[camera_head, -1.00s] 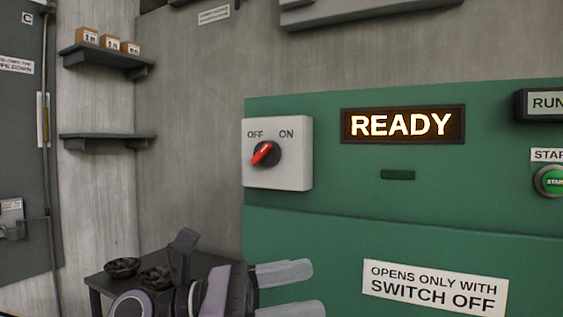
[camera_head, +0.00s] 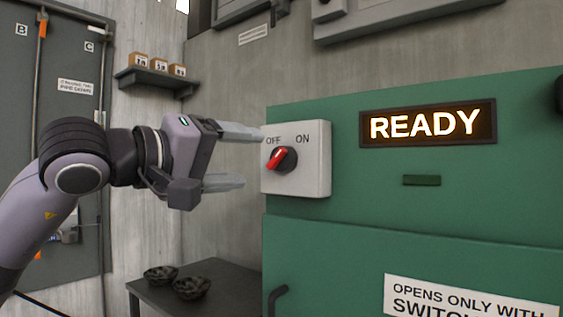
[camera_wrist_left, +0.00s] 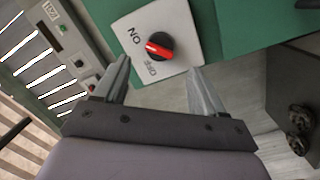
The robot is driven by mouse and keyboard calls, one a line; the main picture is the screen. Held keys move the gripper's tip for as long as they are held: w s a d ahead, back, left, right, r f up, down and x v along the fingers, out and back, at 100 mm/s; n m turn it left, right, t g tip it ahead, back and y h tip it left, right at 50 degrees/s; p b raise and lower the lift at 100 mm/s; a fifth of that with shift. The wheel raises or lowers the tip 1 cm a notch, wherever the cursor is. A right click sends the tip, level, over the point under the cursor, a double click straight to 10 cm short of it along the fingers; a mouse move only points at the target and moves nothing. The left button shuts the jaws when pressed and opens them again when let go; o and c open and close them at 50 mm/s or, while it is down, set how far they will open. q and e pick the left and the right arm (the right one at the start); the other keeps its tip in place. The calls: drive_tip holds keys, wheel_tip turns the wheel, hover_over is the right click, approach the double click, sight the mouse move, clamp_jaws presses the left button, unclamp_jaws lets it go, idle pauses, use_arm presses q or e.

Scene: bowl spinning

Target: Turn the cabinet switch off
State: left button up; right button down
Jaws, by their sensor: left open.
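The switch is a red knob (camera_head: 278,158) on a white plate (camera_head: 313,165) marked OFF at left and ON at right, on the green cabinet (camera_head: 345,215). Its handle slants from lower left to upper right. In the left wrist view the knob (camera_wrist_left: 159,46) has a pale mark at its ON-side end. My left gripper (camera_head: 252,158) is open and empty just left of the plate, one finger above the other, pointing at the knob. In the left wrist view the knob appears beyond and between the fingertips (camera_wrist_left: 159,66). Contact cannot be told. My right gripper is not in view.
A lit READY sign (camera_head: 428,123) is right of the switch. The cabinet front carries a handle (camera_head: 277,300) and an "opens only with switch off" label (camera_head: 470,300). Two dark bowls (camera_head: 175,281) sit on a low table (camera_head: 232,290). A shelf (camera_head: 155,77) holds small boxes.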

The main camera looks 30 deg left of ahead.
sight(273, 160)
use_arm(q)
drive_tip(key=p+x, duration=0.1)
drive_tip(key=x, duration=0.5)
drive_tip(key=shift+w, duration=0.35)
drive_tip(key=shift+d+f, duration=0.1)
drive_tip(key=c, duration=1)
